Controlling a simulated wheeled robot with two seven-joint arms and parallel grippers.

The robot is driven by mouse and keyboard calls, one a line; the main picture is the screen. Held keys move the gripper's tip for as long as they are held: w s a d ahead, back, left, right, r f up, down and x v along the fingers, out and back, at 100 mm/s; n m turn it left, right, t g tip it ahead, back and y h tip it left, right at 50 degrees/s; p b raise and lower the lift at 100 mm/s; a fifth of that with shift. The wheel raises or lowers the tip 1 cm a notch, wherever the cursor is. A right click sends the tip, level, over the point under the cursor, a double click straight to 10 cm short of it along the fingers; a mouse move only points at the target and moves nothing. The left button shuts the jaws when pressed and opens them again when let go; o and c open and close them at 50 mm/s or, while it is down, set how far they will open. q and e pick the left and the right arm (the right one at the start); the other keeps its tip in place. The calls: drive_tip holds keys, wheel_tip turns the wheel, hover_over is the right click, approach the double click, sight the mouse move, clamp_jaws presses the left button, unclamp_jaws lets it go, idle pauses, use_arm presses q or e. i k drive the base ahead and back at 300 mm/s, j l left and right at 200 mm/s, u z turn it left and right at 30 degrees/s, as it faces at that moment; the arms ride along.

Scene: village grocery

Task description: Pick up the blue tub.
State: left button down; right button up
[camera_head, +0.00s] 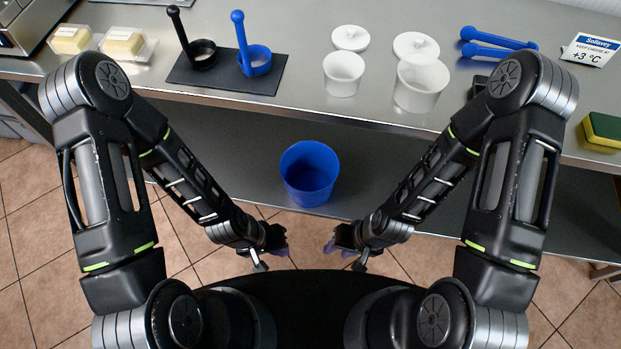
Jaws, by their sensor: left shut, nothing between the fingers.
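The blue tub (310,178) is a plain, open-topped round container, upright and seemingly empty. It appears below the counter top, near the front edge of the grey lower shelf; I cannot tell exactly what its base rests on. My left gripper (284,242) is shut and empty, below and to the left of the tub in the picture. My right gripper (329,247) is below and to the right of the tub, apart from it. Its purple fingertips are too small to show whether it is open or shut.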

sight(309, 169)
drive_tip(key=z, duration=1.45)
drive_tip(key=k+j+z, duration=0.15)
drive_tip(key=k, duration=0.3)
